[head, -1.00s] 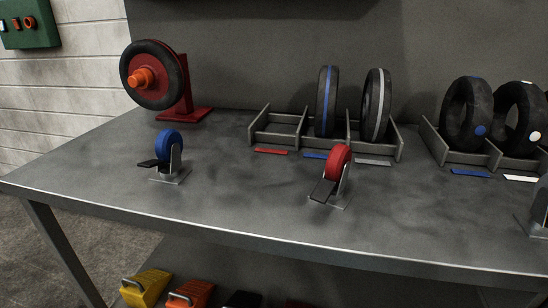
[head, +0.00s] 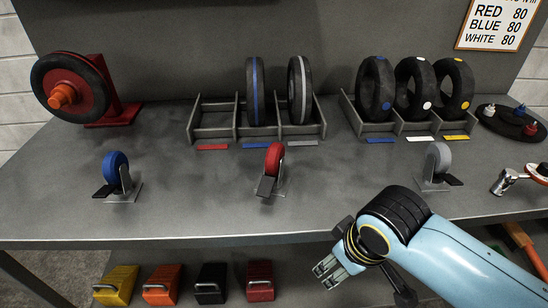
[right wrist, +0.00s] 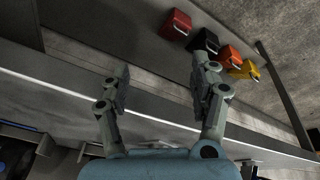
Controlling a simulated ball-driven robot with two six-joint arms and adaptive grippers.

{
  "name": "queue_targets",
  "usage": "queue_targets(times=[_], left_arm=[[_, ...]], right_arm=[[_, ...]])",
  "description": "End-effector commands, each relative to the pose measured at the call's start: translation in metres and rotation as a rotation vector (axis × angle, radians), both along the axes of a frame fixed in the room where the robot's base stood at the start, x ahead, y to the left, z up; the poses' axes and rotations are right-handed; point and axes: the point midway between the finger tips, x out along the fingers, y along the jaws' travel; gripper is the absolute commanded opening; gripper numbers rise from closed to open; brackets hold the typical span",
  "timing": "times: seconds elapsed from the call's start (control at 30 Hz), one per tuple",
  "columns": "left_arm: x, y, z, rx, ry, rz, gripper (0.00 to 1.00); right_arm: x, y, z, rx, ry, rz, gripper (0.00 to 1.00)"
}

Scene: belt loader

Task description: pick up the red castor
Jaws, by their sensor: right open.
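The red castor (head: 273,163) stands upright on the grey bench top, near the middle in the head view, with its metal bracket and dark pedal towards the front. My right gripper (head: 328,271) is in front of the bench's front edge, below and to the right of the red castor, and apart from it. In the right wrist view my right gripper (right wrist: 157,82) has its two fingers spread with nothing between them. The red castor cannot be made out in the right wrist view. My left gripper is not in view.
A blue castor (head: 116,170) stands left and a grey castor (head: 437,162) right on the bench (head: 200,222). Behind are a tyre rack (head: 222,132) and a red wheel stand (head: 121,105). Several coloured chocks, including a red one (head: 260,283), sit below the bench.

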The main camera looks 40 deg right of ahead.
Motion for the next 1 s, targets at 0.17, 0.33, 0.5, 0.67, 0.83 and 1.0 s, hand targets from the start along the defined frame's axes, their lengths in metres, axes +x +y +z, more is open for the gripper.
queue_targets(times=[0.17, 0.33, 0.5, 0.67, 0.83, 1.0], left_arm=[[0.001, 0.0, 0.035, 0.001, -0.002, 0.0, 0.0], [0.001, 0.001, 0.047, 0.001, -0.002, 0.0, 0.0], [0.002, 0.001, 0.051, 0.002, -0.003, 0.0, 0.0], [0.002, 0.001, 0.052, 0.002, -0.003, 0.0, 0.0], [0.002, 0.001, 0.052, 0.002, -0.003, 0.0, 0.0], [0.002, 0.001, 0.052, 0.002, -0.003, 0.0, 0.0]], right_arm=[[0.028, 0.001, 0.092, -0.001, -0.045, -0.111, 0.62], [0.07, -0.003, 0.127, 0.004, -0.075, -0.33, 0.62], [0.117, -0.005, 0.136, 0.015, -0.102, -0.542, 0.62], [0.166, -0.003, 0.141, 0.024, -0.132, -0.734, 0.62], [0.205, 0.003, 0.148, 0.029, -0.16, -0.883, 0.62], [0.216, -0.002, 0.133, 0.026, -0.164, -0.916, 0.62]])
